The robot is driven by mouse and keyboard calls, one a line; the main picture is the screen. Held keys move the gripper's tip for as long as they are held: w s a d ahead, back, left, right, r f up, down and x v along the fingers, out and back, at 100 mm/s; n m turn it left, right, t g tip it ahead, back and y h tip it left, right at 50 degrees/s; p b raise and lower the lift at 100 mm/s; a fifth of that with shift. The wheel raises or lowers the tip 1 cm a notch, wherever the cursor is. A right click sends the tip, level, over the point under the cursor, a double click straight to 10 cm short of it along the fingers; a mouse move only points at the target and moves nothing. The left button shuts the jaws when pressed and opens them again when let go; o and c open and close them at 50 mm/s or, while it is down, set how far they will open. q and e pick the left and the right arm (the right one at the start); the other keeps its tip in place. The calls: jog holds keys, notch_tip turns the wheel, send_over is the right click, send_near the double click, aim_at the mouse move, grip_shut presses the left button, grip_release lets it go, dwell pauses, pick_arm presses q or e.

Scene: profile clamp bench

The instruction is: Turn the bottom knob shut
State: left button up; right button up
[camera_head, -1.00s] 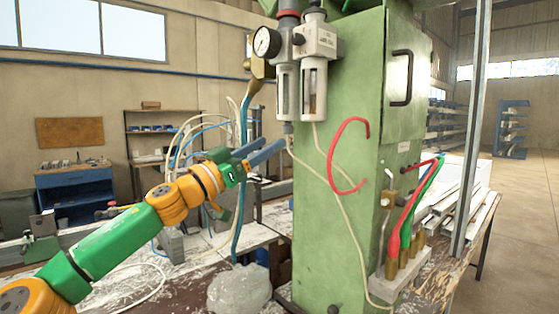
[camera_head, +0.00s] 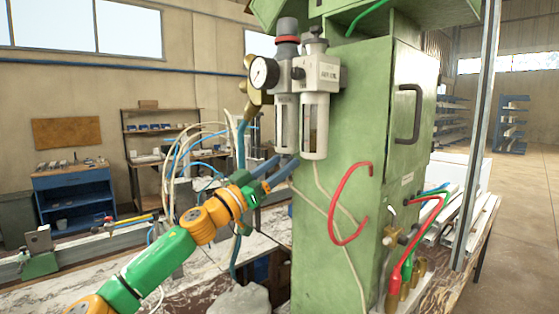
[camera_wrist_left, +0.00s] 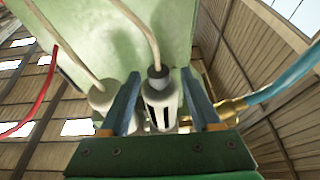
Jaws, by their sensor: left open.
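The air filter-regulator unit is mounted on the green machine cabinet (camera_head: 335,220), with a round gauge (camera_head: 263,73) and two bowls. The left bowl (camera_head: 286,125) hangs just above my left gripper (camera_head: 288,160). In the left wrist view, looking up, a small grey bottom knob (camera_wrist_left: 158,77) sits under this bowl. The open fingers of my left gripper (camera_wrist_left: 161,80) stand on either side of it, with visible gaps. In the head view the fingers mostly hide the knob. The second bowl (camera_wrist_left: 102,95) is beside the left finger in the wrist view. My right gripper is not in view.
Cream hoses (camera_head: 335,220) and a red hose (camera_head: 345,239) hang at the cabinet's front. A blue hose (camera_wrist_left: 285,82) joins a brass fitting (camera_wrist_left: 228,106) right of the gripper in the wrist view. The cluttered bench (camera_head: 200,275) lies below the arm.

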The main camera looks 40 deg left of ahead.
pick_arm(q)
jog(key=shift+s+d+r, duration=0.1)
jog(key=shift+s+d, duration=0.05)
jog(key=shift+d, duration=0.05)
jog(key=shift+c, duration=0.9)
jog(key=c, duration=0.3)
jog(key=shift+a, duration=0.15)
grip_shut()
